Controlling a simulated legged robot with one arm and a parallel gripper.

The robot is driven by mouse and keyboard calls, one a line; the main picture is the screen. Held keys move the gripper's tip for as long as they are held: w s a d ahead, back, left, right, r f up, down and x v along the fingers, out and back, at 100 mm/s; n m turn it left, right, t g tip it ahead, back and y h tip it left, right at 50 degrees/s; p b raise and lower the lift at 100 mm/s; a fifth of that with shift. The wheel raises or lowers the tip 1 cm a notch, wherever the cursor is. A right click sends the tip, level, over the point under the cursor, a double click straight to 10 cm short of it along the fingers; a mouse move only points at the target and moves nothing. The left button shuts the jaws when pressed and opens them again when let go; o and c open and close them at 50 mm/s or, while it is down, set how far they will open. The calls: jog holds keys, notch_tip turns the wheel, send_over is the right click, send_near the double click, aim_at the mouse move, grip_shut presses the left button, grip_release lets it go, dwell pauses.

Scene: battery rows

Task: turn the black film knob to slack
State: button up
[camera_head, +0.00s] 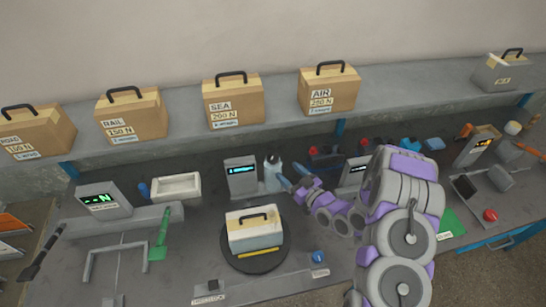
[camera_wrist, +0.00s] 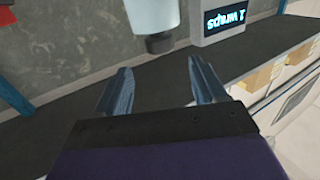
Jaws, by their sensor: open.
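The black film knob (camera_wrist: 159,43) sits on the end of the white film roll (camera_wrist: 151,14), at the top middle of the wrist view, which looks upside down. In the head view the film roll (camera_head: 272,174) stands upright beside the display post, and its knob is small and hard to make out. My gripper (camera_wrist: 160,68) is open and empty. Its two fingers point toward the knob, which lies between their lines but beyond the tips, apart from them. In the head view my gripper (camera_head: 289,182) is just right of the roll. The knob's setting cannot be read.
A display (camera_wrist: 230,17) by the roll reads "1 wraps". A pale case (camera_head: 254,234) with a black handle stands on a dark turntable (camera_head: 270,263) in front. A white tray (camera_head: 176,187) lies left. Labelled boxes (camera_head: 233,101) line the shelf behind.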

aim_at(273, 156)
jog(key=x, duration=0.9)
jog(key=shift+w+a, duration=0.3)
jog(key=c, duration=0.9)
jog(key=shift+c, duration=0.2)
jog(key=shift+d+n+g+y, duration=0.1)
jog(key=shift+n+g+y, duration=0.3)
jog(key=shift+y, duration=0.1)
jog(key=shift+r+n+g+y+p, duration=0.1)
jog(key=shift+n+g+y+p, duration=0.2)
jog(key=shift+n+g+y, duration=1.2)
jog(key=shift+n+g, duration=0.25)
jog(key=shift+g, duration=0.45)
jog(key=shift+n+g+y, duration=0.6)
jog(key=shift+n+g, duration=0.25)
jog(key=shift+g, duration=0.45)
